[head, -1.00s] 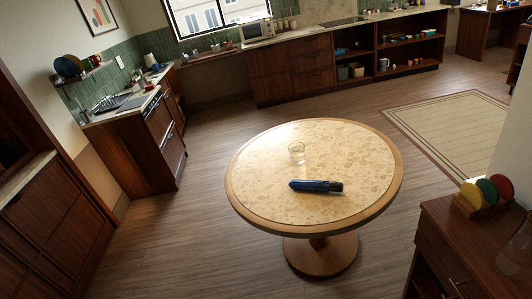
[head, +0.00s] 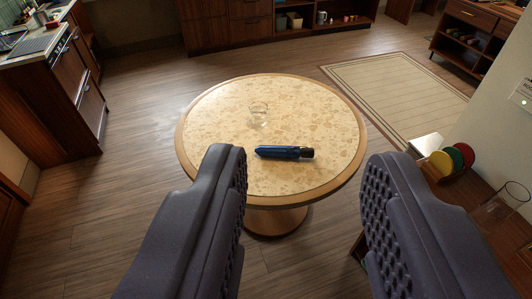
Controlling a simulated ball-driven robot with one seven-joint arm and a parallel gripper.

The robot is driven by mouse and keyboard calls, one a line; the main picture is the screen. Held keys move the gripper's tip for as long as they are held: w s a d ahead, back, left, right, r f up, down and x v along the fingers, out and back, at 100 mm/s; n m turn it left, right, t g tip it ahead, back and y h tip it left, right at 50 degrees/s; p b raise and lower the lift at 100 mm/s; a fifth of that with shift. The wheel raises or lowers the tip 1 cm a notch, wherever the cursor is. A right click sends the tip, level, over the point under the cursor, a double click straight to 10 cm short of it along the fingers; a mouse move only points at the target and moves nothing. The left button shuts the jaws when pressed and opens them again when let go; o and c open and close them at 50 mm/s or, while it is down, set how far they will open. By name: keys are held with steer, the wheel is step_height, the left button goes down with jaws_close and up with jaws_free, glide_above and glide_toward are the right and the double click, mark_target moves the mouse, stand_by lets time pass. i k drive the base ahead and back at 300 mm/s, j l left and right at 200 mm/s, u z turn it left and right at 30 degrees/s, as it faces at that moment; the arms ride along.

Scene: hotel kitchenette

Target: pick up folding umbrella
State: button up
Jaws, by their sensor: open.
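The blue folding umbrella (head: 284,152) lies on its side on the round table (head: 215,122), its dark end to the right. It is on the near half of the tabletop, with nothing touching it. My gripper (head: 305,165) shows large in the foreground, its two dark padded fingers wide apart and nothing between them. The umbrella appears in the gap between the fingers, nearer the left one, but farther away from me. The left fingertip covers a bit of the table's near left edge.
A clear glass (head: 259,112) stands on the table behind the umbrella. At the right, a wooden cabinet holds colored discs (head: 452,160) and a clear glass vessel (head: 503,203), near the right finger. A rug (head: 395,95) lies beyond the table. Open floor surrounds the table's left side.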

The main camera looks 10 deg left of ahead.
mark_target(290, 152)
steer(key=i+j+z, duration=0.15)
steer(key=z, duration=0.75)
steer(key=i+j+z, duration=0.15)
steer(key=j+z, duration=0.2)
steer(key=j, duration=0.35)
steer(key=i+j+z, duration=0.1)
steer(key=j+z, duration=0.3)
steer(key=j, duration=1.25)
steer(key=u, duration=0.8)
steer(key=i+l+u, duration=0.4)
steer(key=i+l, duration=0.15)
steer(key=l, duration=0.25)
steer(key=i+l, duration=0.15)
steer(key=i, duration=0.2)
steer(key=i+l+u, duration=0.15)
steer(key=i, duration=0.15)
